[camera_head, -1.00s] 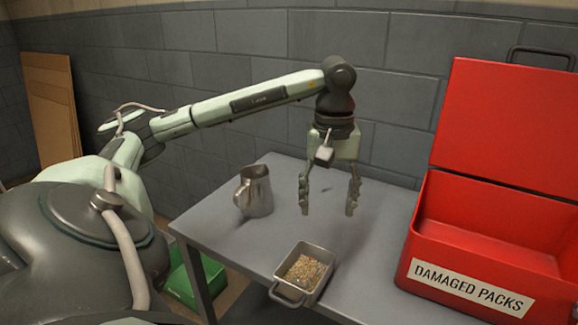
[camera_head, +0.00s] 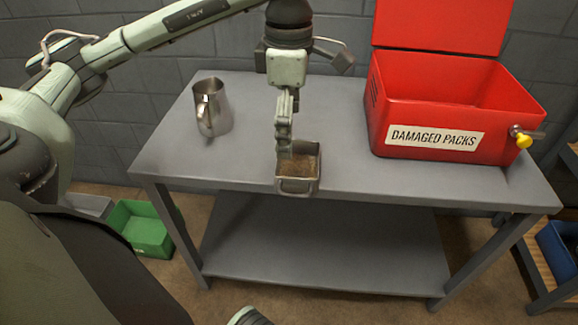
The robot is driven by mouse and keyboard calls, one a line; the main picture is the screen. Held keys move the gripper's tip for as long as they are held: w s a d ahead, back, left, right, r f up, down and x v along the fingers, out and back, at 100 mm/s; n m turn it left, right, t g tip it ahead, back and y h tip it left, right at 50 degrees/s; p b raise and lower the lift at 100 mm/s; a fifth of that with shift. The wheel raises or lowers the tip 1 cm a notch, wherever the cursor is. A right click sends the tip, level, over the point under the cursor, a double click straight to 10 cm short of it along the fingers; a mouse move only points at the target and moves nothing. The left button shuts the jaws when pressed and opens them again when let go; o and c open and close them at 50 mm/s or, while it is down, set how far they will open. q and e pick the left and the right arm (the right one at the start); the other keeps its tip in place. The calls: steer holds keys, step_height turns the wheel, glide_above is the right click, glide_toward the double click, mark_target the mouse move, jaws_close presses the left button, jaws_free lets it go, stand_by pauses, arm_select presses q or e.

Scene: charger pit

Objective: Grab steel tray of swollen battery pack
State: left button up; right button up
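The small steel tray (camera_head: 297,185) sits at the front edge of the grey table. It has a looped handle on its near side and brown, grainy filling (camera_head: 312,168). No separate battery pack can be made out in it. My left gripper (camera_head: 284,150) points down over the tray's left part, its fingers seen edge-on, one behind the other. The fingers hide part of the tray. I cannot tell whether they touch it or how far apart they are. My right gripper is not in view.
A steel jug (camera_head: 212,108) stands on the table's left. An open red box (camera_head: 455,115) labelled "DAMAGED PACKS" stands at the right, lid up, with a yellow-tipped valve. The table (camera_head: 400,182) is clear between tray and box. A green bin (camera_head: 140,228) is on the floor.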

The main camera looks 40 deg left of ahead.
mark_target(298, 164)
arm_select(q)
steer(key=f, duration=0.2)
steer(key=d+f, duration=0.1)
steer(key=f, duration=0.1)
steer(key=w+f, duration=0.1)
steer(key=f, duration=0.1)
steer(key=shift+d+f, duration=0.2)
steer(key=shift+f, duration=0.55)
steer(key=c, duration=1)
steer(key=shift+c, duration=0.2)
steer(key=shift+w+r, duration=0.1)
steer(key=shift+r, duration=0.1)
